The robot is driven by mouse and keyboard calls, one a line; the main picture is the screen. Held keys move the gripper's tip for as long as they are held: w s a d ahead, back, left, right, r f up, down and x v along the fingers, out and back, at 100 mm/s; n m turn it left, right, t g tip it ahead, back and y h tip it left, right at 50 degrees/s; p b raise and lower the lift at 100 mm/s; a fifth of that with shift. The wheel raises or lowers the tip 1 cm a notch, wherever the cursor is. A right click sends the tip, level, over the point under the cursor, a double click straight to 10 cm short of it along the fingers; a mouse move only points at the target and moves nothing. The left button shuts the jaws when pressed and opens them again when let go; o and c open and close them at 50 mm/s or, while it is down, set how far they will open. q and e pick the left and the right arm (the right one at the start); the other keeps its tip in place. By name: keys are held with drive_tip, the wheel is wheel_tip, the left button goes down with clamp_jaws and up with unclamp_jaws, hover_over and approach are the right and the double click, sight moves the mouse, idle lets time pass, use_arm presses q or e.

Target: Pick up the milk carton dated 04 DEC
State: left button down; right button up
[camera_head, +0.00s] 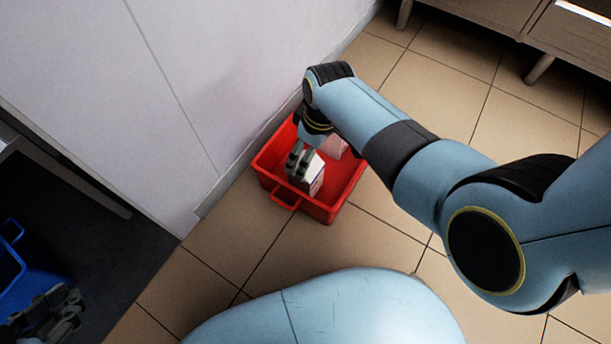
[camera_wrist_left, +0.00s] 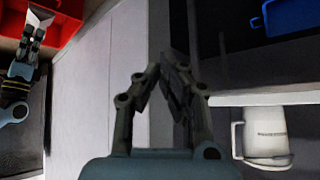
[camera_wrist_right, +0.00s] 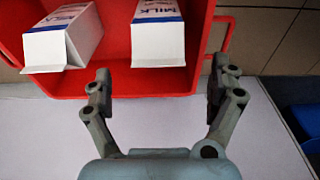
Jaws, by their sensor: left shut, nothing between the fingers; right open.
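Two white milk cartons with blue bands lie in a red crate (camera_head: 325,211) on the floor. In the right wrist view, the left carton (camera_wrist_right: 62,42) is angled and the right carton (camera_wrist_right: 158,42) faces me squarely with "MILK" lettering. No date is legible. In the head view, one carton (camera_head: 314,178) is at my right gripper (camera_head: 298,168), and the other (camera_head: 334,147) is partly hidden behind my arm. My left gripper (camera_wrist_left: 165,68) is shut and empty, away from the crate.
A pale wall (camera_head: 200,80) stands close along the crate's far left side. A blue crate (camera_head: 12,268) is near my left gripper at lower left. A white jug (camera_wrist_left: 265,135) shows in the left wrist view. Tiled floor is clear right of the red crate.

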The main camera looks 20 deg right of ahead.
sight(313, 181)
drive_tip(key=shift+w+a+f+b, duration=0.1)
drive_tip(key=shift+f+b, duration=0.45)
drive_tip(key=shift+f, duration=0.25)
drive_tip(key=shift+w+a+f+b, duration=0.1)
drive_tip(key=shift+w+f+b, duration=0.15)
drive_tip(key=shift+f+b, duration=0.55)
drive_tip(key=shift+w+a+f+b, duration=0.1)
drive_tip(key=shift+w+f+b, duration=0.1)
drive_tip(key=shift+f+b, duration=0.55)
use_arm(q)
drive_tip(key=w+d+r+m+t+h, duration=0.1)
drive_tip(key=w+r+t, duration=0.5)
drive_tip(key=r+t, duration=0.1)
drive_tip(key=shift+d+r+t, duration=0.2)
drive_tip(key=shift+d+t, duration=0.05)
drive_tip(key=shift+t, duration=0.35)
use_arm(e)
drive_tip(key=c, duration=1.8)
